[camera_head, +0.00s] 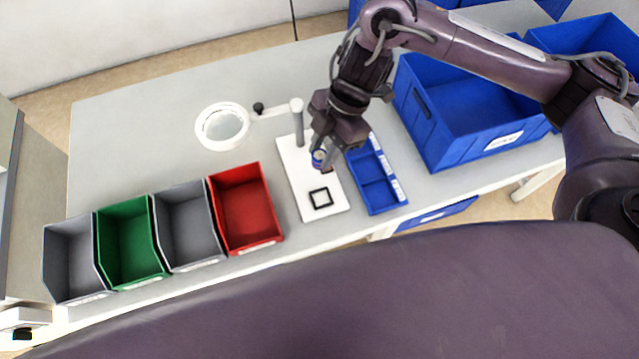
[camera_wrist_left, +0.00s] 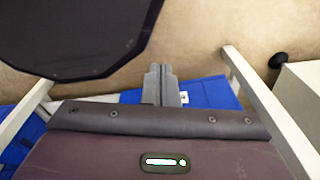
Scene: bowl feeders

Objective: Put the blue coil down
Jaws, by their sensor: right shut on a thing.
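My right gripper (camera_head: 327,150) comes in from the right and is shut on the blue coil (camera_head: 318,157). The coil shows as a small blue and pale piece at the fingertips, partly hidden by them. It is over the white board (camera_head: 305,183), between the post and the black square outline (camera_head: 321,198). I cannot tell whether the coil touches the board. My left gripper (camera_wrist_left: 161,84) shows in the left wrist view, with its two fingers together and nothing seen between them. It is away from the table top.
A red bin (camera_head: 246,208), grey and green bins line the front left edge. A blue divided tray (camera_head: 378,180) lies right of the board, with a large blue crate (camera_head: 465,110) beyond. A round magnifier (camera_head: 222,127) and a grey post (camera_head: 297,121) stand behind. The table's back left is clear.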

